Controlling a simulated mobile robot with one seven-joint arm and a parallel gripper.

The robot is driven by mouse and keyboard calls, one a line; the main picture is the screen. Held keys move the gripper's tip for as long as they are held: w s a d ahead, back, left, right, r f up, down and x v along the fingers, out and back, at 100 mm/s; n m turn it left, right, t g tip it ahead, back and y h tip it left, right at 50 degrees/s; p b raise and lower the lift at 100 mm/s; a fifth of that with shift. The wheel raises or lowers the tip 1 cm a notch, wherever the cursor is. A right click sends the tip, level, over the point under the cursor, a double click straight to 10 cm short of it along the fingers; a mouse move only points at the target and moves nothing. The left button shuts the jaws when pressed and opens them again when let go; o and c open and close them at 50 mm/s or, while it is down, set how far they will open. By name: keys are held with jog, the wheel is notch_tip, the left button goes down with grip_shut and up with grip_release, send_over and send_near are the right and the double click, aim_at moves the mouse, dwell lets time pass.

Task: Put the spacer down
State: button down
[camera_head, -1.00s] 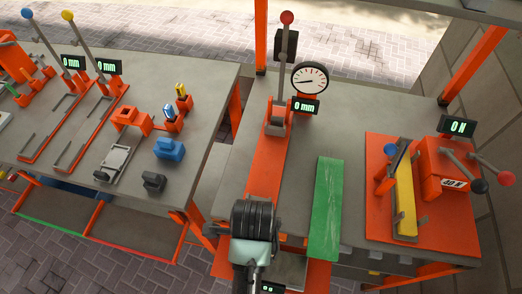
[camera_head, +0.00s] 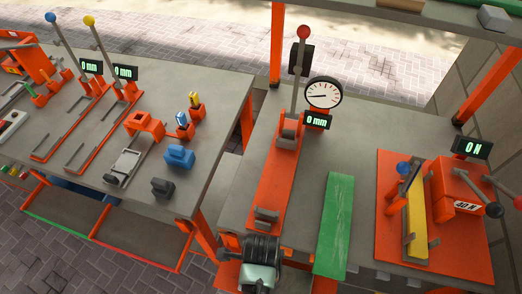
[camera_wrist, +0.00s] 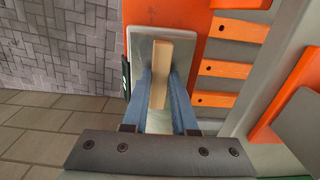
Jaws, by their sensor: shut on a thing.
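The spacer (camera_wrist: 159,72) is a plain tan block in the wrist view. My gripper (camera_wrist: 161,88) is shut on it, with a blue finger on each side. The block is over a pale metal plate (camera_wrist: 139,50) set on an orange surface. I cannot tell whether the block touches the plate. In the head view my wrist is at the bottom middle, by the front edge of the right bench, and hides the spacer and fingertips.
A green board (camera_head: 334,225) lies right of my arm on the right bench (camera_head: 362,190). An orange lever press with a dial (camera_head: 323,93) stands behind. A yellow bar (camera_head: 416,225) sits in an orange fixture at right. The left bench (camera_head: 215,100) holds several jigs. Orange slats (camera_wrist: 228,70) show beside the plate.

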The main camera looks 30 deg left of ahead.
jog(key=shift+f, duration=0.2)
jog(key=c, duration=0.7)
grip_release()
jog(key=shift+r, duration=0.2)
notch_tip(320, 180, up, 12)
jog(key=p, duration=0.1)
